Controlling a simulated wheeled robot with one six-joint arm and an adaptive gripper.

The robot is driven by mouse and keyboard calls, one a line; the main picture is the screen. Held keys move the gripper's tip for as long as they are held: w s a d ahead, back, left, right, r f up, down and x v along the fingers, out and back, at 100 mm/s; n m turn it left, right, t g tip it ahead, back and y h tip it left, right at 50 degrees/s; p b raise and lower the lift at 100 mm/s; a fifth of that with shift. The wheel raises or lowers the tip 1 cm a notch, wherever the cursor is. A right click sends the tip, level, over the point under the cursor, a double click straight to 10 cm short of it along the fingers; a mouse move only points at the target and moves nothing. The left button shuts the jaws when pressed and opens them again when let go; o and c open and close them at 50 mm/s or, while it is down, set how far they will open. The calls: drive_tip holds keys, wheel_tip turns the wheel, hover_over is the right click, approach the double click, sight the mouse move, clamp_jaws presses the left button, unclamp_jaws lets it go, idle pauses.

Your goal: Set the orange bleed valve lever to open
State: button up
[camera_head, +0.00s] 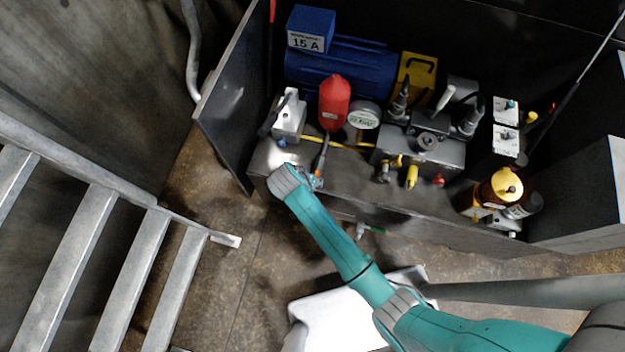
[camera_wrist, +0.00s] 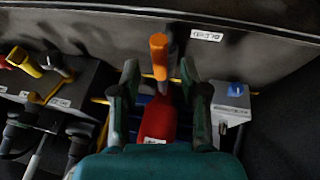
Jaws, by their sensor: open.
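The orange bleed valve lever (camera_wrist: 159,55) stands up in the middle of the wrist view, in front of the tank's grey wall. A grey stem below it leads toward the red accumulator (camera_wrist: 157,122). My gripper (camera_wrist: 163,78) is open, one finger on each side of the lever's lower part, with visible gaps; I see no contact. The lever's orange end shows above the fingertips. In the head view my gripper (camera_head: 314,178) is at the front edge of the hydraulic unit, below the red accumulator (camera_head: 334,101); my wrist mostly hides the lever there.
A white label (camera_wrist: 206,35) is on the wall right of the lever. A grey block with a blue knob (camera_wrist: 235,89) stands close right of my gripper. Yellow and red valve handles (camera_wrist: 25,62) are at left. A metal cabinet door (camera_head: 235,95) stands open at left.

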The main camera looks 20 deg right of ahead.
drive_tip(key=v, duration=0.9)
drive_tip(key=shift+r, duration=0.3)
drive_tip(key=shift+s+a, duration=0.1)
